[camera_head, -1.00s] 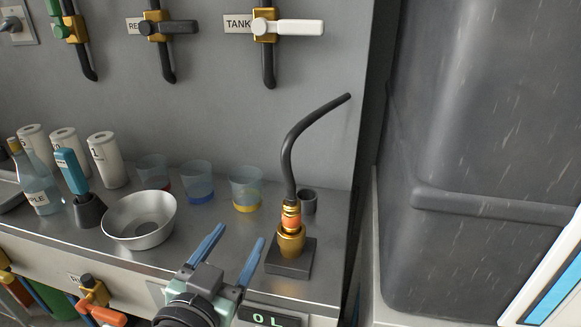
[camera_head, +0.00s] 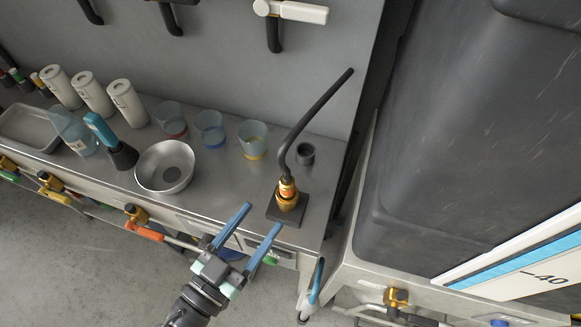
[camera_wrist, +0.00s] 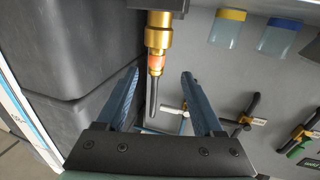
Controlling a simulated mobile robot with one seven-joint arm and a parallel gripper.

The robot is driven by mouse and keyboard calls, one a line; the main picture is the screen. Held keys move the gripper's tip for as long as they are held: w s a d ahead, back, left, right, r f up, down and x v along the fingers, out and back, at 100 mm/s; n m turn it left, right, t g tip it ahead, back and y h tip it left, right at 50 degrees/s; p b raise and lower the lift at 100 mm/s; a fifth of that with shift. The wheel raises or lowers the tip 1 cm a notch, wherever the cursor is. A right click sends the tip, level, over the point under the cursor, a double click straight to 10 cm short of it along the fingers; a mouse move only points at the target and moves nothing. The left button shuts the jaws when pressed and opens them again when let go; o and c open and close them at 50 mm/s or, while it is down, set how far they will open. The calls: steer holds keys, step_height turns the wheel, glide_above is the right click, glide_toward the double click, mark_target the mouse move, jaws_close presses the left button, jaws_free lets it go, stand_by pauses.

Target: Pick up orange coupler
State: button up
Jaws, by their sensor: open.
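The orange coupler (camera_head: 287,186) is a small orange band on an upright brass fitting (camera_head: 287,200), which stands on a dark square block at the bench's front right. A black hose (camera_head: 300,135) rises from its top and bends to the right. My gripper (camera_head: 262,217) is open and empty, its blue fingers at the bench's front edge, just left of and in front of the block. In the wrist view the orange coupler (camera_wrist: 156,62) shows beyond and between the two fingertips (camera_wrist: 159,78), with no visible contact.
A small dark cup (camera_head: 305,153) stands behind the fitting. A metal bowl (camera_head: 165,167) and several clear cups (camera_head: 252,139) stand to the left. A large dark tank (camera_head: 455,130) is close on the right. Valves hang on the wall behind.

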mark_target(281, 192)
steer(key=p+x, duration=0.1)
steer(key=x, duration=0.6)
steer(key=p+x, duration=0.1)
steer(key=x, duration=0.4)
steer(key=shift+d, duration=0.25)
steer(key=shift+r, duration=0.1)
jaws_close()
